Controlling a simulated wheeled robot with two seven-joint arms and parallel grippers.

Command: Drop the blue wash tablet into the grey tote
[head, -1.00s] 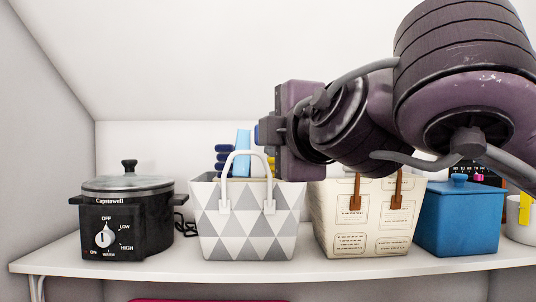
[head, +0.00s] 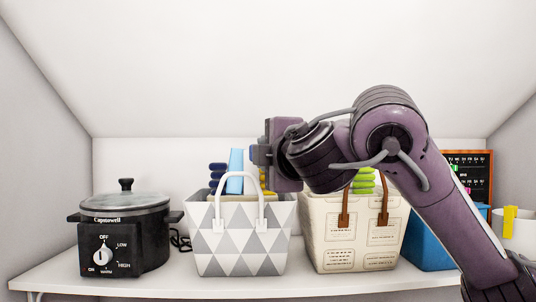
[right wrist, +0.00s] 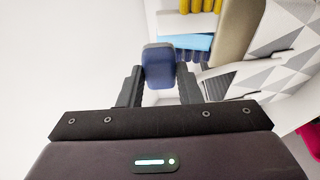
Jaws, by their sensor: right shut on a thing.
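The blue wash tablet (right wrist: 158,66) is a small dark blue rounded block, held between the two dark fingers of my right gripper (right wrist: 159,88). In the head view my right gripper (head: 258,154) reaches in from the right and sits above the tote's opening, apart from its rim. The grey tote (head: 240,250), with grey and white triangles and white handles, stands upright on the shelf. Its side also shows at right in the right wrist view (right wrist: 285,42). The tote's inside is mostly hidden. My left gripper is not in view.
A black slow cooker (head: 125,240) stands left of the tote. A cream bag (head: 355,240) with brown handles stands to its right, then a blue box (head: 425,245) partly behind my arm. Dark blue, light blue (head: 235,172) and yellow items show at the tote's top. The sloped ceiling is above.

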